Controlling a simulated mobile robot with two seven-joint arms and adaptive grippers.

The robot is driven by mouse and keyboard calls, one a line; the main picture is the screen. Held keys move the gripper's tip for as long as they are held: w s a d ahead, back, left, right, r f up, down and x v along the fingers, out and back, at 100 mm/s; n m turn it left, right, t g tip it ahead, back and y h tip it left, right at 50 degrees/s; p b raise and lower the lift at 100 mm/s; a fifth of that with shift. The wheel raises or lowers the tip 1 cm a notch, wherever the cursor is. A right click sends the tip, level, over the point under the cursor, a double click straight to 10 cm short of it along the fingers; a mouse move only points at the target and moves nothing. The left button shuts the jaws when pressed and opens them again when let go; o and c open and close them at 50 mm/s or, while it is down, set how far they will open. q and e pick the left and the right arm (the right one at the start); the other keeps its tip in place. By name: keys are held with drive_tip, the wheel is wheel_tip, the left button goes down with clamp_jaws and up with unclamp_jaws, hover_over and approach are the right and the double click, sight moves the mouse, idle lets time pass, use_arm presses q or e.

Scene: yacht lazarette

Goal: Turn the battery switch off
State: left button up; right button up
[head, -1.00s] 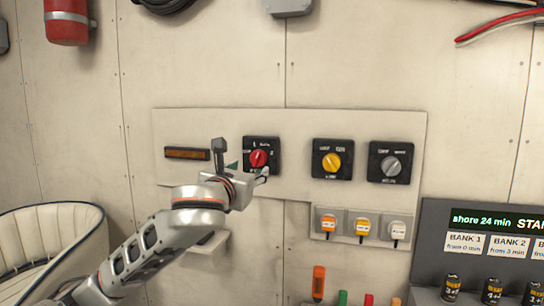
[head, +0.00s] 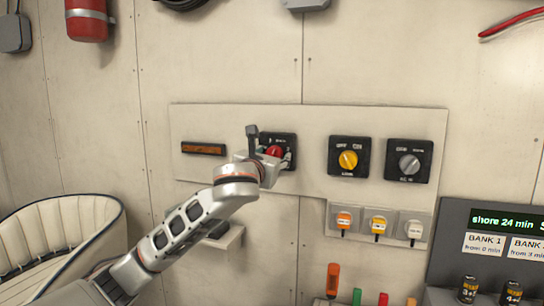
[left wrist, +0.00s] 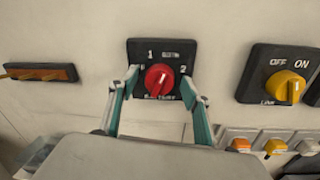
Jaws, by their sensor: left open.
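The battery switch is a black square plate (left wrist: 143,55) with a red round knob (left wrist: 159,80), mounted on the white wall panel. My right gripper is not in view.
Right of it are a yellow-knob switch (head: 348,159) and a grey-knob switch (head: 409,165). An amber strip (head: 203,149) sits left. Below are several plugs (head: 379,223) and a display box (head: 487,240). A cushioned seat (head: 75,225) stands lower left.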

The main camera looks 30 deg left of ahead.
use_arm(q)
drive_tip(key=c, duration=1.1)
drive_tip(key=shift+n, duration=0.3)
drive_tip(key=shift+c, duration=0.2)
drive_tip(key=shift+a+n+g+h, duration=0.15)
drive_tip(key=shift+n+h, duration=0.2)
drive_tip(key=shift+n, duration=3.7)
drive_tip(key=shift+a+n+g+h, duration=0.15)
drive_tip(key=shift+n+h, duration=0.2)
drive_tip(key=shift+n, duration=3.7)
drive_tip(key=o, duration=1.1)
drive_tip(key=shift+o, duration=0.2)
drive_tip(key=shift+s, duration=0.15)
